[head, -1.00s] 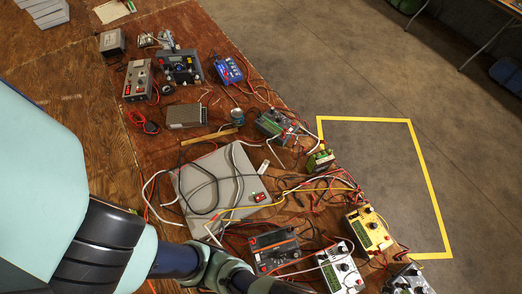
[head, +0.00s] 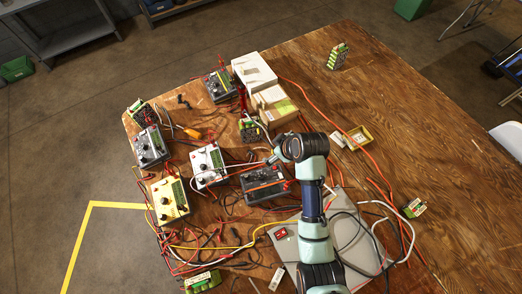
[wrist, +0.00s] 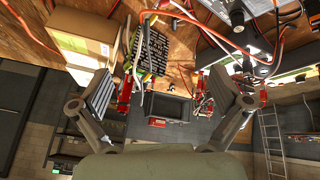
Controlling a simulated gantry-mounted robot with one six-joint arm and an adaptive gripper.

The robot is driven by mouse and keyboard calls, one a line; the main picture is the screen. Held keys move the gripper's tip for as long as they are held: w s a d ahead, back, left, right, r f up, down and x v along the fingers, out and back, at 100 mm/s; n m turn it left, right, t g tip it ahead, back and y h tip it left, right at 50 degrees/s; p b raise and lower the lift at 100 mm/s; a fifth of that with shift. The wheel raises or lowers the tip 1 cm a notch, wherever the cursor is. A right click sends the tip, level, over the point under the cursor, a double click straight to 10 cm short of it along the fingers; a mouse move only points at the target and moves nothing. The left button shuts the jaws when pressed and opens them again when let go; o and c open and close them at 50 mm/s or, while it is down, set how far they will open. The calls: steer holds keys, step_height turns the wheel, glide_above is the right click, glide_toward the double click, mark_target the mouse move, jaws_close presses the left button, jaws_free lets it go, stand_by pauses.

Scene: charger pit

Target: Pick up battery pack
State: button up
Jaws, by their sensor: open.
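My gripper (wrist: 162,82) is open and empty in that view. Other green packs stand at the table's far side (head: 337,57), the left corner (head: 139,109), the right (head: 414,208) and the near edge (head: 203,281). The head view barely shows the fingers.
The cardboard box (head: 274,106) and a white box (head: 254,70) stand close behind the pack. Several meters, such as a yellow one (head: 170,200), and loose cables crowd the left side. A grey panel (head: 345,205) lies under my arm. The table's right side is mostly bare.

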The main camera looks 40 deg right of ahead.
steer(key=shift+g+y, duration=0.6)
steer(key=shift+y, duration=0.3)
steer(key=shift+s+d+f+b, duration=0.4)
steer(key=shift+s+d+f, duration=1.25)
steer(key=shift+f, duration=0.4)
steer(key=shift+s+d+f+b, duration=0.35)
steer(key=shift+s+d+f, duration=1.15)
steer(key=shift+d+f, duration=0.4)
steer(key=shift+s+d+f+b, duration=0.4)
steer(key=shift+s+d+f, duration=1.2)
steer(key=shift+f, duration=0.55)
steer(key=b+x, duration=0.2)
steer(key=x, duration=0.3)
steer(key=shift+s+d, duration=0.1)
steer(key=shift+c, duration=0.3)
steer(key=c, duration=1.5)
step_height(320, 180, up, 20)
steer(key=p, duration=0.5)
